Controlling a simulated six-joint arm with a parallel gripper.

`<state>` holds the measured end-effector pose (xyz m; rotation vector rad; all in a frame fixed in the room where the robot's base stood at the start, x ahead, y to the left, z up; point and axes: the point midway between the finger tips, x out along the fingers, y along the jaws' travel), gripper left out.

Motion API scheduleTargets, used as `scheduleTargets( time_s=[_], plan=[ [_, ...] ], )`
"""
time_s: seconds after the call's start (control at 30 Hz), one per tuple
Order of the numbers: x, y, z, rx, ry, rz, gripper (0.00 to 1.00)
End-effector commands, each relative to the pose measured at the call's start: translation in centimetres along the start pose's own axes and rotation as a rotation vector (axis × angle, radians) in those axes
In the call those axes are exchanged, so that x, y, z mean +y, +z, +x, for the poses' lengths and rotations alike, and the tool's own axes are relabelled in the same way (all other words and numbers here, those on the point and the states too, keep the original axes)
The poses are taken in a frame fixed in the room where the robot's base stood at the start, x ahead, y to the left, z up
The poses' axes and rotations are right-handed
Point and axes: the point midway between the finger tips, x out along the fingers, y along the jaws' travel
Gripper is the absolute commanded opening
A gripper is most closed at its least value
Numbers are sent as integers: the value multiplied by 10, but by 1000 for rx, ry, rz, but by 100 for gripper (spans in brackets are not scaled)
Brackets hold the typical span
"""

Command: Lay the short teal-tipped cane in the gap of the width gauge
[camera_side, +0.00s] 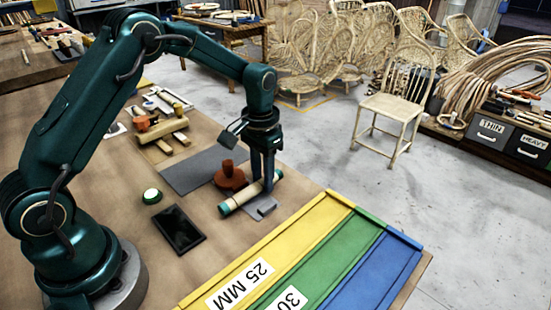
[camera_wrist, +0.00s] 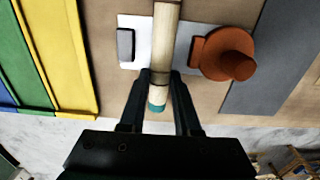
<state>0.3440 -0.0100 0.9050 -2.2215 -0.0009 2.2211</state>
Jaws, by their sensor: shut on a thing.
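My gripper (camera_side: 268,188) is shut across the cane, one finger on each side near a dark band in the wrist view (camera_wrist: 160,76). The width gauge appears as a pale plate (camera_wrist: 133,52) with a grey block (camera_wrist: 125,44); it also shows in the side view (camera_side: 262,211). In the wrist view the cane crosses the plate between the block and an orange-brown knobbed piece (camera_wrist: 228,52). I cannot tell whether it rests on the plate.
A yellow, green and blue sorting tray (camera_side: 300,250) lies at the front right. A grey mat (camera_side: 192,170) and wooden clamp pieces (camera_side: 163,132) lie behind.

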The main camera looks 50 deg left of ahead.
Motion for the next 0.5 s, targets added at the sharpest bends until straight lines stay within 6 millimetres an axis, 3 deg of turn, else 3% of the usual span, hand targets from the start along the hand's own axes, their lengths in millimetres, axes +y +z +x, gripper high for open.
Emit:
scheduleTargets(
  time_s=[0.03, 0.1, 0.5],
  plan=[
    [0, 0, 0, 0, 0, 0, 43],
    [0, 0, 0, 0, 0, 0, 66],
    [0, -1, -8, 3, 0, 0, 66]
  ],
)
